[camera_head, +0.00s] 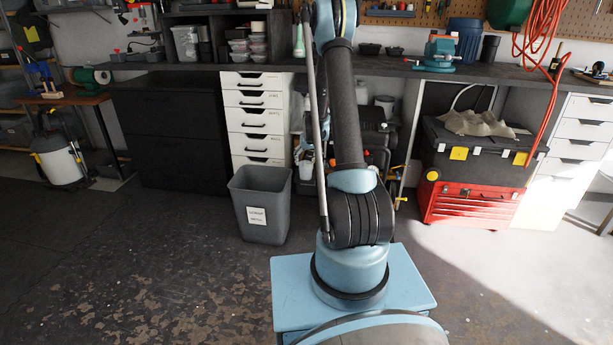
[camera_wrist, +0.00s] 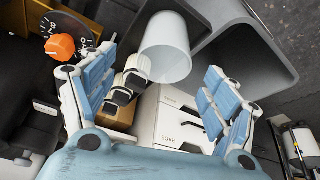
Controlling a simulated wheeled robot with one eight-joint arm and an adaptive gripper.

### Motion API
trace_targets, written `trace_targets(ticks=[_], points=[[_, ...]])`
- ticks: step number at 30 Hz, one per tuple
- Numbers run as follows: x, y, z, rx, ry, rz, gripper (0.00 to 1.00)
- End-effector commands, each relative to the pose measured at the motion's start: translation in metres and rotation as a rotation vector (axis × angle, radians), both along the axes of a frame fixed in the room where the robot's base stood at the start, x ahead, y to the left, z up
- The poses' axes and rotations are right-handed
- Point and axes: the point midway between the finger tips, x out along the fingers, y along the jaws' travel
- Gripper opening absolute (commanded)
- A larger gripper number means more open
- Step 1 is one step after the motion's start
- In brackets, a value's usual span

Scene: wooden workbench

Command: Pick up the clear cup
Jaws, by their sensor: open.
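The clear cup (camera_wrist: 166,52) shows in the wrist view as a pale, translucent, tapered cup near the top centre. My gripper (camera_wrist: 160,68) is open, with one blue-padded finger to the left of the cup and the other to the right. The cup appears in the gap between the fingertips, or just beyond them; neither finger visibly touches it. What the cup rests on cannot be told.
A grey bin (camera_head: 260,210) stands on the floor before white drawers (camera_head: 252,115). A dark workbench (camera_head: 400,68) runs along the back wall. A red toolbox (camera_head: 470,205) is at the right. In the wrist view, an orange knob (camera_wrist: 60,46) lies left of my fingers.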

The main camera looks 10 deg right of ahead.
Motion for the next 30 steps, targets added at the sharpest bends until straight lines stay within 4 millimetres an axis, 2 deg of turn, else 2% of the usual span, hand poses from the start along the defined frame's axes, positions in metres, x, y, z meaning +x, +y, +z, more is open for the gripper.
trace_targets(ticks=[5,15,26,27,30], points=[[0.003,0.002,-0.008,0.000,0.000,0.000,0.80],[0.018,0.007,-0.042,0.000,0.000,0.000,0.80],[0.020,0.008,-0.049,0.000,0.000,0.001,0.80],[0.020,0.008,-0.049,0.000,0.000,0.001,0.78],[0.020,0.008,-0.049,0.000,0.000,0.001,0.55]])
